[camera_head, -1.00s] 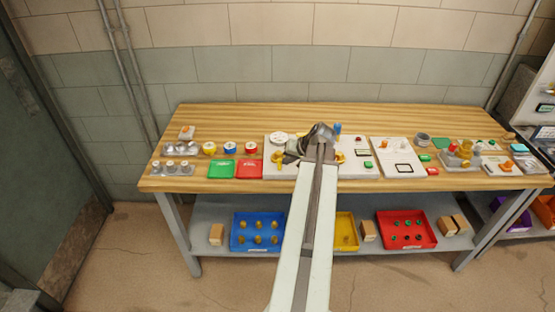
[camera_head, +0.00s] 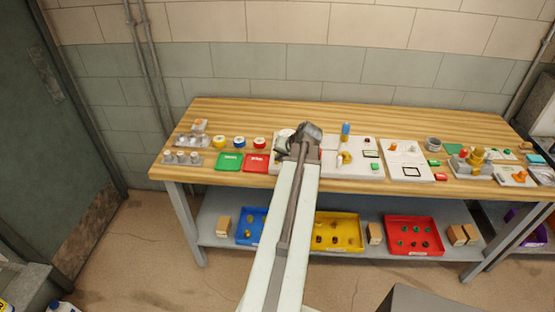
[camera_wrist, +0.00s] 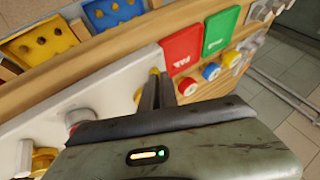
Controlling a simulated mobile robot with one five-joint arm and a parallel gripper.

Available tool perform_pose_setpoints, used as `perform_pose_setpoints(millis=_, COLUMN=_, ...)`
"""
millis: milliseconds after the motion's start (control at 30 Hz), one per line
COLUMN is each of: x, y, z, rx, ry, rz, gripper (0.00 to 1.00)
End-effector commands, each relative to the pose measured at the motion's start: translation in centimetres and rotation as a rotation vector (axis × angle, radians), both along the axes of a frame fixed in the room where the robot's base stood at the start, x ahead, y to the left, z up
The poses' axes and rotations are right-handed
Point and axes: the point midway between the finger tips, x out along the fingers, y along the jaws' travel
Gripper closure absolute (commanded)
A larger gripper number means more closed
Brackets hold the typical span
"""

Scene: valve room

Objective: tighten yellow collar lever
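The white panel (camera_head: 348,170) lies on the bench, partly hidden by my arm. A yellow fitting (camera_head: 343,158) on it shows right of my arm; a yellow part also shows at the lower left of the wrist view (camera_wrist: 42,160). Another small yellow part (camera_wrist: 138,97) is at the panel's end, beside and partly behind my fingers. I cannot tell which is the collar lever. My gripper (camera_wrist: 160,82) has its two dark fingers close together, with nothing clearly held. In the head view its tips are hidden behind my wrist at the panel's left part.
A second white panel (camera_head: 408,162) lies to the right. A blue-topped post (camera_head: 345,130) stands at the first panel. The bench's back strip is clear.

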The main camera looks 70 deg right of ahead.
Motion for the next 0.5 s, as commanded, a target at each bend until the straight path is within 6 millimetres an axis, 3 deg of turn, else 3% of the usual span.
perform_pose_setpoints(millis=500, x=-0.54, y=-0.56, z=0.31, rx=-0.008, ry=-0.002, rz=-0.015, gripper=1.00)
